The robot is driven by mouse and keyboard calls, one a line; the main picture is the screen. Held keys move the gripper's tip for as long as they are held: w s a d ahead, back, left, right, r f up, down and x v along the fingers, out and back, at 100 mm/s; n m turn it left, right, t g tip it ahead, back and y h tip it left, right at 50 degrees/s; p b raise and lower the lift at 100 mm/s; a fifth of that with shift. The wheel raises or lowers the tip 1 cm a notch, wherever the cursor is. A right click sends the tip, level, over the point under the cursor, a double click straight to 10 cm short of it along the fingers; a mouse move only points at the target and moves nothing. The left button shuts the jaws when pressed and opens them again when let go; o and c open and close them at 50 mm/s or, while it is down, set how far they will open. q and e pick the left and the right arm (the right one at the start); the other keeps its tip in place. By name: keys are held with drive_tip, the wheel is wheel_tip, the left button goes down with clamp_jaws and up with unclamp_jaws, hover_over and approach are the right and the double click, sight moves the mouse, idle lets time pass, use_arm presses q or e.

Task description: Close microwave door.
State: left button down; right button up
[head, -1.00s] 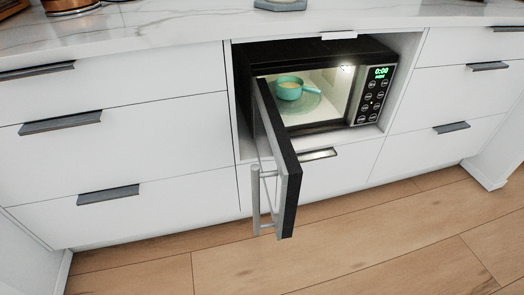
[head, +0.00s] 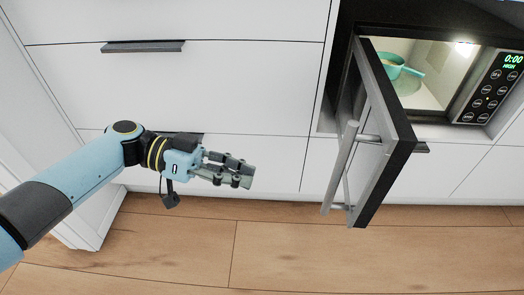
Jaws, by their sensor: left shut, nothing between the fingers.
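The microwave (head: 445,75) sits in a cabinet niche at the right, its inside lit. Its door (head: 388,130) stands wide open, swung out toward me from its left edge, with a silver bar handle (head: 341,166) on the left-facing side. A teal bowl (head: 394,68) with a handle stands inside on the turntable. My left gripper (head: 245,176) is shut and empty, left of the door and its handle, with a clear gap between. My right gripper is not in view.
White drawers with dark handles, such as the upper one (head: 143,46), lie behind my left arm. The control panel (head: 494,88) is right of the microwave opening. The wooden floor (head: 270,250) is clear in front.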

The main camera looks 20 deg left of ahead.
use_arm(q)
drive_tip(key=w+a+r+m+g+h+b, duration=0.1)
drive_tip(key=w+r+m+g+h+b, duration=0.15)
drive_tip(key=w+r+m+b, duration=0.55)
drive_tip(key=s+d+r+n+p, duration=0.1)
drive_tip(key=d+r, duration=0.1)
drive_tip(key=d, duration=1.1)
drive_tip(key=shift+d+n, duration=0.3)
drive_tip(key=shift+n, duration=0.1)
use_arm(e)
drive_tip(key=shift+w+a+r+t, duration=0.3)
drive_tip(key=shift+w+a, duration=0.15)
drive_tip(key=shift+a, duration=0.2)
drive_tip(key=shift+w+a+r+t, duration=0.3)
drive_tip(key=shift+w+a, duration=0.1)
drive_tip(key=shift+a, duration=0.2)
use_arm(q)
drive_tip(key=shift+s+r, duration=0.1)
